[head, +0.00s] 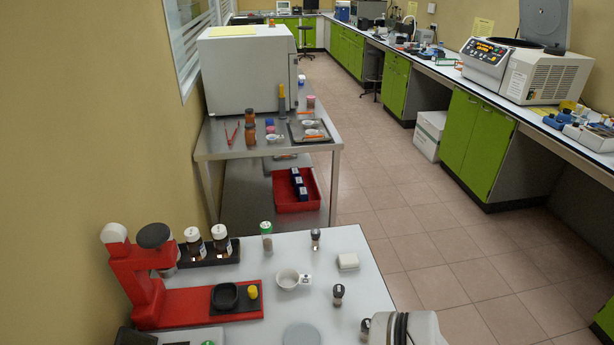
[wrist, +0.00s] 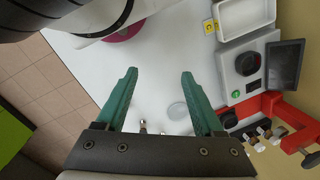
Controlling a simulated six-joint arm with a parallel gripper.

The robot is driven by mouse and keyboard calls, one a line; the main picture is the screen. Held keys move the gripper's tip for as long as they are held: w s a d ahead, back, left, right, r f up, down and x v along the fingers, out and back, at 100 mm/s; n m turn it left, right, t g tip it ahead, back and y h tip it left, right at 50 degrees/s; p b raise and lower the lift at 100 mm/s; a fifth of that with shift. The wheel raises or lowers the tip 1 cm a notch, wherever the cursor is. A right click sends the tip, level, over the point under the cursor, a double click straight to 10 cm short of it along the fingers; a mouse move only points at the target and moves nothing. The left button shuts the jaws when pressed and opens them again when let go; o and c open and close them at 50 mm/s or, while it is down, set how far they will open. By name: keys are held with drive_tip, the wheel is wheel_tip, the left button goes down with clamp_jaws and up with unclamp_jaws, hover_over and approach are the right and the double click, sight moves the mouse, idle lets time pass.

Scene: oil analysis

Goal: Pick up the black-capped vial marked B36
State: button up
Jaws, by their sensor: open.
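Several small dark-capped vials stand on the white table (head: 378,262) in the head view. One vial (head: 316,239) is near the far edge, another vial (head: 338,294) is nearer, and a third vial (head: 365,327) is beside my arm at the bottom. Their markings are too small to read, so I cannot tell which is B36. In the wrist view my gripper (wrist: 159,73) has its two green fingers spread wide with nothing between the tips. Small vial-like items (wrist: 143,125) show beyond the fingers, low in that view, partly hidden by the gripper body.
A red stand (head: 195,302) with a black dish is on the left. Brown bottles (head: 220,238) in a black rack, a green-capped bottle (head: 266,237), a white bowl (head: 287,279) and a white block (head: 348,261) share the table. A grey disc (head: 302,335) lies in front.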

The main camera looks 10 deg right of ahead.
drive_tip(key=w+d+f+n+g+h, duration=0.3)
drive_tip(key=w+d+n+h, duration=0.2)
drive_tip(key=w+n+h, duration=0.4)
drive_tip(key=w+a+f+n+t+h, duration=0.3)
drive_tip(key=w+f+n+t+h, duration=0.25)
drive_tip(key=w+f+n, duration=0.85)
drive_tip(key=d+f, duration=0.1)
drive_tip(key=d, duration=0.3)
drive_tip(key=w+d+f+n, duration=0.1)
drive_tip(key=d, duration=0.4)
drive_tip(key=d+f+n, duration=0.1)
drive_tip(key=d, duration=0.4)
drive_tip(key=shift+w+d+h, duration=0.1)
drive_tip(key=shift+w+h, duration=0.15)
drive_tip(key=shift+w, duration=0.05)
clamp_jaws()
